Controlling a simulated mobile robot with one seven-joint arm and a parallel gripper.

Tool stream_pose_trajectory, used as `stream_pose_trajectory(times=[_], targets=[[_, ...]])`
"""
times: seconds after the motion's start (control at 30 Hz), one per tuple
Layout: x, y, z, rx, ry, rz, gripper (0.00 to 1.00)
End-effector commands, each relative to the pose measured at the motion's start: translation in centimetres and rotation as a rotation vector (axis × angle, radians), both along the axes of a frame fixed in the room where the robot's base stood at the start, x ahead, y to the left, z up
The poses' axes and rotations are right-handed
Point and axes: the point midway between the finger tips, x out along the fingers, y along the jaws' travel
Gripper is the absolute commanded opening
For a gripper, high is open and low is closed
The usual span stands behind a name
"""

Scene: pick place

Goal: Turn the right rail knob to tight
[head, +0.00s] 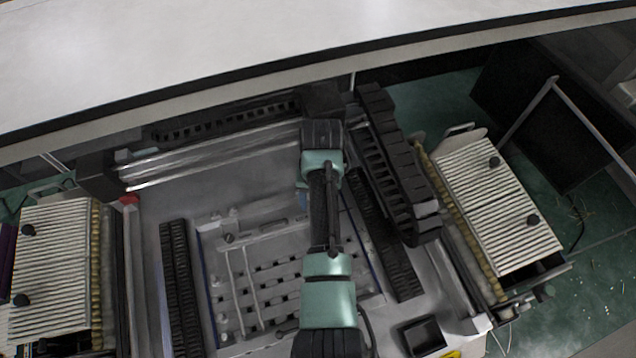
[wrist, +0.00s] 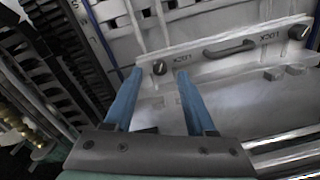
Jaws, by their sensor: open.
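A pale rail plate (wrist: 225,56) marked LOCK near both ends crosses the wrist view, with a dark handle (wrist: 230,48) in its middle. One dark knob (wrist: 160,67) sits at its left end in that view and another dark knob (wrist: 298,32) at its right end. My gripper (wrist: 159,72) is open, its two blue fingers on either side of the left-hand knob with gaps visible. I cannot tell whether the fingers touch it.
A slotted plate (head: 255,290) lies beside the rail. Black cable chains (head: 395,165) and racks of pale strips (head: 500,205) flank the deck on the right. A white overhead panel (head: 250,50) spans the back.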

Motion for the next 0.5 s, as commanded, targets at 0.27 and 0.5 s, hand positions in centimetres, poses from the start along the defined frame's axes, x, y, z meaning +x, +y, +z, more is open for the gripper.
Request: stream_pose_trajectory(times=[0.27, 0.5], targets=[[0.1, -0.2, 6.1, 0.0, -0.007, -0.001, 0.56], [0.0, -0.3, 10.2, 0.001, -0.003, -0.001, 0.56]])
